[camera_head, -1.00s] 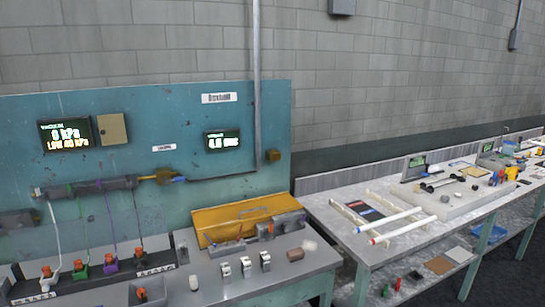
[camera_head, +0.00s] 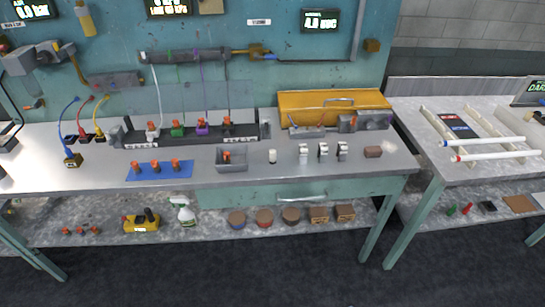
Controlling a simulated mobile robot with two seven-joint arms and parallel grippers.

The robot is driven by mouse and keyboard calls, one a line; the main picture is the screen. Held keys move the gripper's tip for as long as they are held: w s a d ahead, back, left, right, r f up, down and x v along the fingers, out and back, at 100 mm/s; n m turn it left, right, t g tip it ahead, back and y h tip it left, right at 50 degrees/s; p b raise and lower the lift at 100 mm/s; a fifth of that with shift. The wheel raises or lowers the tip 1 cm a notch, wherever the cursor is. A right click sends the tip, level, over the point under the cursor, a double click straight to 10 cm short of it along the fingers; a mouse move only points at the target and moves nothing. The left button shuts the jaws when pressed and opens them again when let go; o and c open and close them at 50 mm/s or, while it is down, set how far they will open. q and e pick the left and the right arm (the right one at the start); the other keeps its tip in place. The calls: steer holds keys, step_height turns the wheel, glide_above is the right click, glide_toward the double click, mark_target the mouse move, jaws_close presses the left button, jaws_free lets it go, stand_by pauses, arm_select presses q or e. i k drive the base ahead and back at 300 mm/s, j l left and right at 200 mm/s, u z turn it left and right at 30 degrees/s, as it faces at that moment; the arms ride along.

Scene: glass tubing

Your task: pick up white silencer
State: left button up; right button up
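A small white upright cylinder (camera_head: 272,157), which looks like the white silencer, stands on the grey bench top (camera_head: 400,166) near its front edge. It is between a grey open box (camera_head: 233,164) holding an orange-topped part and a row of white-and-dark fittings (camera_head: 323,151). Nothing touches it. Neither of my grippers is in view.
A blue mat (camera_head: 160,169) with orange-topped parts lies left. A brown block (camera_head: 373,152) sits right. A second bench (camera_head: 450,185) carries white tubes. Dark floor in front is clear.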

mark_target(272, 161)
steer(key=i+j, duration=0.6)
steer(key=j, duration=0.25)
steer(key=i+j+z, duration=0.1)
steer(key=i+j, duration=0.5)
steer(key=j, duration=0.25)
